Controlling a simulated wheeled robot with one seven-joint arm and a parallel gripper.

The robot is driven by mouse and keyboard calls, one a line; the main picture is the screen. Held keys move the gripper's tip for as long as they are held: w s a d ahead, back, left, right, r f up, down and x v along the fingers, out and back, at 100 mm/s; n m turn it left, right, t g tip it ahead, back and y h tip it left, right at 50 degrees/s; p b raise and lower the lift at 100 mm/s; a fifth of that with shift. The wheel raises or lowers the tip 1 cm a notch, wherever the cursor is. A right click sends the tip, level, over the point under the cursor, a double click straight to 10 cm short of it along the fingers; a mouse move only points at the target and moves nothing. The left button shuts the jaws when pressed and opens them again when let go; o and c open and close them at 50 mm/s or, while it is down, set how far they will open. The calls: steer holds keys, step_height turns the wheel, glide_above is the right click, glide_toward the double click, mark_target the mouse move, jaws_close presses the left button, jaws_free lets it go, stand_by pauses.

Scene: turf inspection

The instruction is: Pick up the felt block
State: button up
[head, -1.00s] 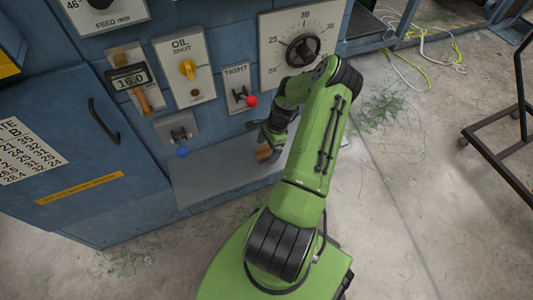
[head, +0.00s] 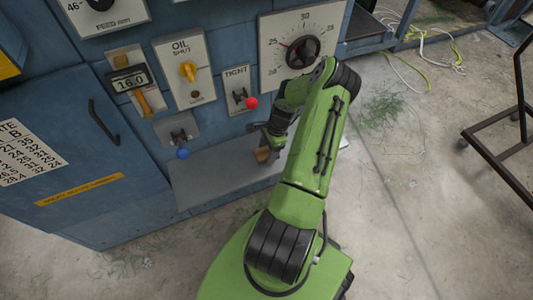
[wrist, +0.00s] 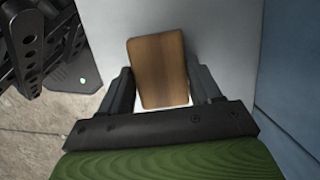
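The felt block (wrist: 159,73) is a brown block with a pale band at its lower edge. In the wrist view it lies between the two fingers of my gripper (wrist: 162,78), slightly tilted to them. The left finger comes very close to its side, and a narrow gap shows beside its lower part. I cannot tell whether both fingers press on it. In the head view my gripper (head: 267,149) is low over the grey shelf, and the block (head: 263,155) is partly hidden by it.
The grey shelf (head: 205,178) runs along the foot of the blue machine panel. A lever with a red ball (head: 252,103) is close above my gripper. A lever with a blue ball (head: 183,153) is to the left.

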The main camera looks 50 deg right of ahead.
mark_target(268, 152)
steer(key=shift+c, duration=1.4)
steer(key=r+p, duration=0.1)
steer(key=r, duration=0.3)
steer(key=r+p, duration=0.2)
steer(key=r, duration=0.2)
steer(key=shift+s+p, duration=0.2)
steer(key=shift+p, duration=0.1)
steer(key=s+a+p, duration=0.1)
steer(key=s+a, duration=0.4)
steer(key=s, duration=0.3)
steer(key=s+a+p, duration=0.1)
steer(key=s+a, duration=0.4)
steer(key=s, duration=0.3)
steer(key=shift+s+a+f, duration=0.15)
steer(key=shift+s+f, duration=0.1)
steer(key=shift+s, duration=0.15)
